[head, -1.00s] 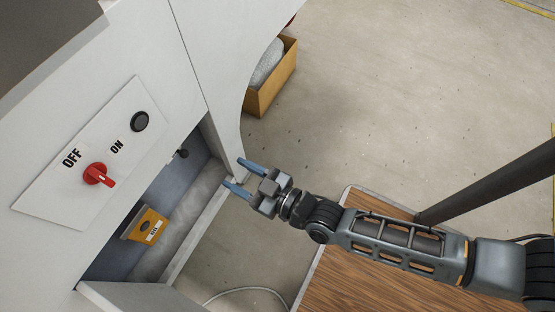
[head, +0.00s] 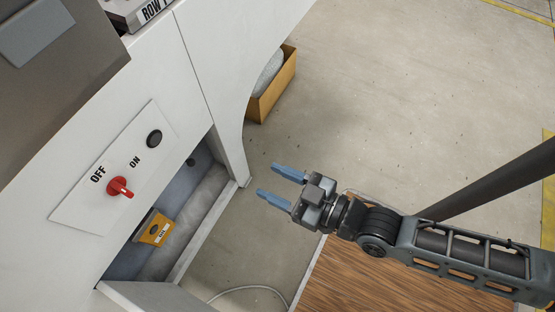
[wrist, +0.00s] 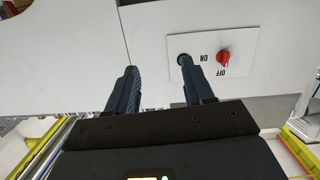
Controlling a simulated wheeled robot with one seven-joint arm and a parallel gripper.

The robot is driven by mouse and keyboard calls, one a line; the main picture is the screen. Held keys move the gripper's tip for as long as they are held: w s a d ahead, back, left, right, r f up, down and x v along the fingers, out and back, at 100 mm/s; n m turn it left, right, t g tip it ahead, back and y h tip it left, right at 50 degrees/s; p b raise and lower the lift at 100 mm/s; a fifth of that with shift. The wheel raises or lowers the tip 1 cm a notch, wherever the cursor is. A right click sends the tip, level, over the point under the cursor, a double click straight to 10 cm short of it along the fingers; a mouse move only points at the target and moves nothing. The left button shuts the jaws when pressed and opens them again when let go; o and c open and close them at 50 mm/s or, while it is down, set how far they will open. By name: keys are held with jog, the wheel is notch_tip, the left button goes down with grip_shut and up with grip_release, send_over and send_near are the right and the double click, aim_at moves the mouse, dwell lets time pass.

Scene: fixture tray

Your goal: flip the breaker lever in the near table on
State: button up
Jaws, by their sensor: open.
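A red lever knob (head: 119,188) sits on a white panel (head: 82,207) in the front of the near table (head: 62,150), beside the printed OFF and ON labels. Its pale-tipped pointer aims to the lower right in the head view. A round black button (head: 154,138) is beyond ON. My gripper (head: 266,180) is open and empty, out over the floor to the right of the panel, apart from it. In the wrist view the red knob (wrist: 223,59) is right of my gripper (wrist: 157,72), and the right fingertip overlaps the black button.
Below the panel is an open compartment holding a yellow box (head: 155,229) with a label. A wood-topped surface (head: 355,275) is under my arm. A cardboard box (head: 272,88) stands on the floor beyond. The floor between my gripper and the table is mostly clear.

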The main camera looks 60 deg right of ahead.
jog(key=c, duration=0.5)
jog(key=shift+w+f, duration=0.1)
jog(key=shift+f, duration=0.25)
jog(key=shift+c, duration=0.5)
jog(key=w+f+t+b, duration=0.1)
jog(key=w+f+b, duration=0.1)
jog(key=f+b, duration=0.1)
jog(key=w+a+f+m+t+b, duration=0.1)
jog(key=f+b, duration=0.2)
jog(key=f, duration=0.3)
jog(key=w+a+f+h+b, duration=0.1)
jog(key=w+f+b, duration=0.1)
jog(key=f, duration=0.2)
jog(key=shift+w+f+m+t+b, duration=0.3)
jog(key=shift+w+f+t+b, duration=0.05)
jog(key=shift+t+b, duration=0.05)
grip_shut()
jog(key=w+a+f+m+t+h+b, duration=0.1)
jog(key=w+f+t+h+b, duration=0.1)
jog(key=w+f+b, duration=0.3)
jog(key=w+f+m+t+h+b, duration=0.1)
jog(key=f+h+b, duration=0.15)
jog(key=f, duration=0.35)
jog(key=b+x, duration=0.1)
jog(key=x, duration=1.2)
jog(key=shift+w+a+y, duration=0.15)
jog(key=shift+w+y, duration=0.25)
jog(key=shift+y, duration=0.05)
